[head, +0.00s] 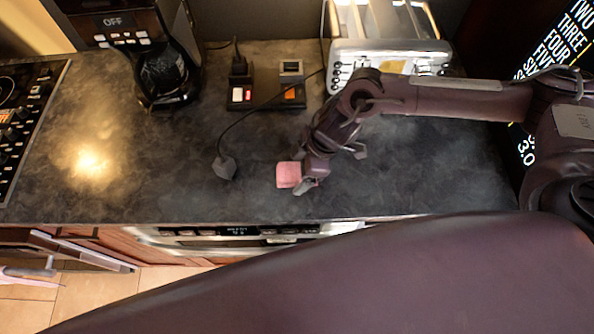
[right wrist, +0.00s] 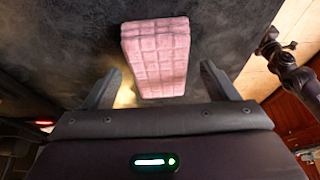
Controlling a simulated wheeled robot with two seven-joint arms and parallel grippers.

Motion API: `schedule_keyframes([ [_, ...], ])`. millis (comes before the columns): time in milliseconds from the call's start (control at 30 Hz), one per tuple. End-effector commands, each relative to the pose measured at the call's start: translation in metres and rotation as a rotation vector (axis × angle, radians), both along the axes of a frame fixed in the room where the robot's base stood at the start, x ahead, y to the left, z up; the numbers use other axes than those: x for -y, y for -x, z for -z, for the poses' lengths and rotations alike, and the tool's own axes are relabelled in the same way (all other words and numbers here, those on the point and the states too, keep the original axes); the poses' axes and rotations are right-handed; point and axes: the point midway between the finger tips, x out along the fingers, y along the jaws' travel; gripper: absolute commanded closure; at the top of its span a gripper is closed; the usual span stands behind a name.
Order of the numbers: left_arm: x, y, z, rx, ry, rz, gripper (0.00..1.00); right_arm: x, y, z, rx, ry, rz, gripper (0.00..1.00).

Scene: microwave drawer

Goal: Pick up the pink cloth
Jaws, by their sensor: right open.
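The pink cloth (head: 288,174) is a small folded block with a grid pattern, lying on the dark countertop near its front edge. In the right wrist view the cloth (right wrist: 156,55) sits just ahead of and between the fingertips. My right gripper (head: 307,180) is right at the cloth in the head view and hides its right side. In the right wrist view the right gripper's (right wrist: 160,82) two fingers are spread, one on each side of the cloth's near end, with gaps between. My left gripper (head: 28,272) seems to show partly at the lower left edge, low beside the counter.
A silver toaster (head: 390,55) stands at the back, behind my right arm. A coffee maker (head: 165,75) stands at the back left. A black plug with cord (head: 224,167) lies left of the cloth, and a stove (head: 25,110) is at far left. The counter's left middle is clear.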

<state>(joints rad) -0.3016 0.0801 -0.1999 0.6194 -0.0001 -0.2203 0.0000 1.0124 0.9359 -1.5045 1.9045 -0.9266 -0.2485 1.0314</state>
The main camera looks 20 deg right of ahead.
Motion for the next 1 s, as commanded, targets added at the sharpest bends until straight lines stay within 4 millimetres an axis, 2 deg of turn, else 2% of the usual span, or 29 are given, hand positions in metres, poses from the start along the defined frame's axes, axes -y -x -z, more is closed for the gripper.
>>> schedule_keyframes([
  [667, -0.0001, -0.0028, -0.0015, 0.004, 0.000, 0.000, 0.67, 0.0001, -0.0002, 0.0047, 0.000, 0.000, 0.000, 0.20],
  [1000, 0.0000, -0.0027, -0.0013, 0.004, 0.000, 0.000, 0.67, 0.0002, -0.0001, 0.0046, 0.000, 0.000, 0.000, 0.65],
])
